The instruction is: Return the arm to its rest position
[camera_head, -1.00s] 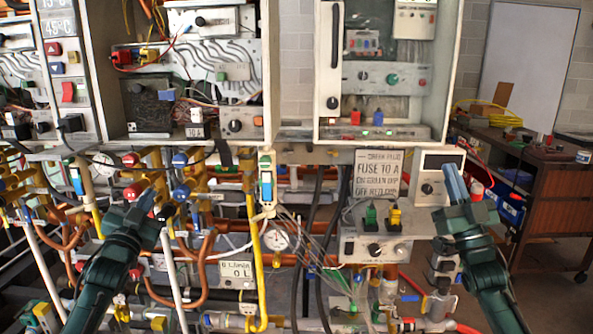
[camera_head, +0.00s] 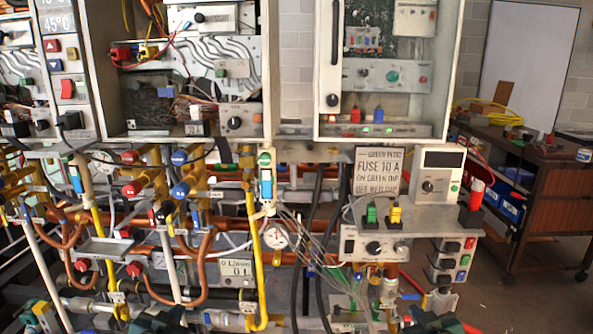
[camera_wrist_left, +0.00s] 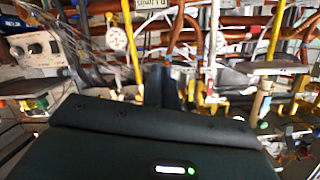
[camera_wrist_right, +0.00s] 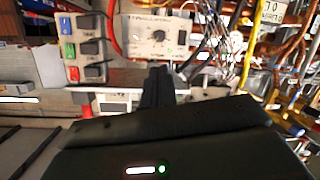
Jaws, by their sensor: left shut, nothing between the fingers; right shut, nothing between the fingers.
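My left gripper shows in the left wrist view (camera_wrist_left: 163,80), its dark fingers together with nothing between them. It points toward the pipes, and no contact is visible. My right gripper shows in the right wrist view (camera_wrist_right: 158,80), also shut and empty, in front of the control boxes. In the head view only dark green parts of my arms show along the bottom edge. The fingers cannot be made out there.
The open heater cabinet (camera_head: 327,130) stands at upper right. Copper and yellow pipes (camera_head: 252,270) with valves fill the lower left. A control box (camera_head: 375,246) with green and yellow switches stands right of centre. A brown workbench (camera_head: 545,190) and open floor lie at right.

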